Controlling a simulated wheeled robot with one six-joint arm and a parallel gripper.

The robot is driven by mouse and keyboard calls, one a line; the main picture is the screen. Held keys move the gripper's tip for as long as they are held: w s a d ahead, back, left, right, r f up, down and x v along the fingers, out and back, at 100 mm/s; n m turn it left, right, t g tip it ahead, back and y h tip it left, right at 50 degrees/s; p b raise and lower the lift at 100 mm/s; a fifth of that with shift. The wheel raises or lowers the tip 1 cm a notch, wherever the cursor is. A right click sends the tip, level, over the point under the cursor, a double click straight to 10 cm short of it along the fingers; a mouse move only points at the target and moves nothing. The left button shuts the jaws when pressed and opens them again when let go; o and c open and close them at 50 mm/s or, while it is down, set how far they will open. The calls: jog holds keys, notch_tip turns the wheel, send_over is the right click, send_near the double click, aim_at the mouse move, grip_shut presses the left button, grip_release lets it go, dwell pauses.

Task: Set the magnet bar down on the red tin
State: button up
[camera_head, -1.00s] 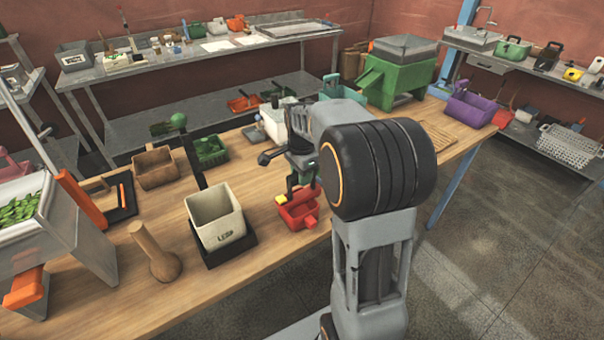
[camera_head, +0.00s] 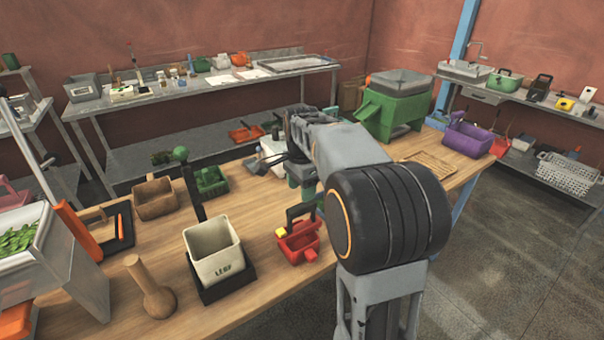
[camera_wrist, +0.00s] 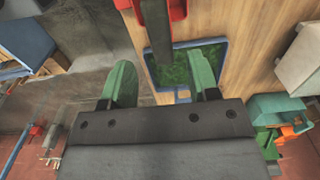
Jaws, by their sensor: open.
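The red tin (camera_head: 298,246) stands on the wooden bench in the head view, right of the cream tub. A black bar, which I take as the magnet bar (camera_head: 299,211), stands up at the tin and looks in contact with it. In the wrist view the black bar (camera_wrist: 156,32) runs down from the red tin (camera_wrist: 178,9) at the top edge. My gripper (camera_wrist: 161,80) is open, its green fingers apart with nothing held between them. In the head view my gripper (camera_head: 304,188) is just above the bar, partly hidden by my arm.
The cream tub (camera_head: 213,247) in a black holder and a wooden pestle (camera_head: 149,287) stand left of the tin. A green machine (camera_head: 393,106) and a purple bin (camera_head: 467,139) stand behind. A blue-rimmed tray (camera_wrist: 222,64) lies below my gripper in the wrist view.

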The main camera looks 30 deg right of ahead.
notch_tip(320, 180, up, 5)
jog(key=s+a+f+n+t, duration=0.1)
jog(key=s+a+n+t, duration=0.1)
jog(key=s+a+n, duration=0.4)
jog(key=s+a+f+n+t, duration=0.2)
jog(key=s+f+n, duration=0.4)
jog(key=s+n, duration=0.4)
jog(key=shift+a+f+n, duration=0.2)
jog(key=shift+a+n, duration=0.2)
jog(key=shift+a, duration=0.2)
jog(key=shift+s, duration=0.1)
jog(key=shift+c, duration=0.4)
